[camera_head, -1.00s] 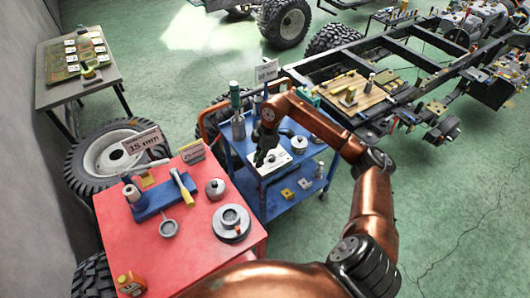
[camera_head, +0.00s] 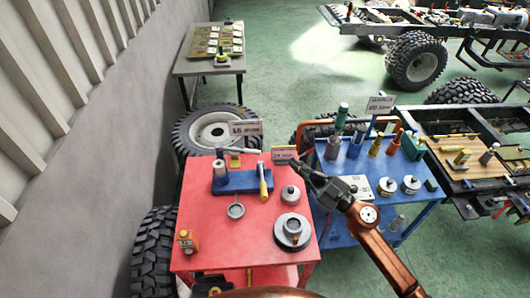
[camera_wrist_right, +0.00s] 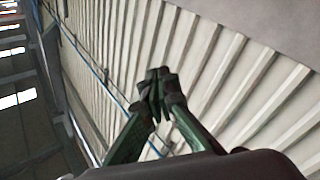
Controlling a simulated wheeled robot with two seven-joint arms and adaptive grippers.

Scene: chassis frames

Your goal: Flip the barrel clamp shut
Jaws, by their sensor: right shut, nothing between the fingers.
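A blue fixture (camera_head: 237,183) that looks like the barrel clamp sits on the red table. A light cylinder (camera_head: 219,168) stands at its left end, and a yellow-handled lever (camera_head: 263,182) stands tilted at its right end. A grey ring with a stem (camera_head: 235,210) lies just in front; I cannot tell if it is joined to the fixture. My right gripper (camera_head: 305,172) is above the gap between the red table and blue cart, right of the fixture and apart from it. The right wrist view shows its fingertips (camera_wrist_right: 157,92) together and empty. My left gripper is not in view.
The blue cart (camera_head: 335,228) with bottles and tools stands right. The table's front middle is clear.

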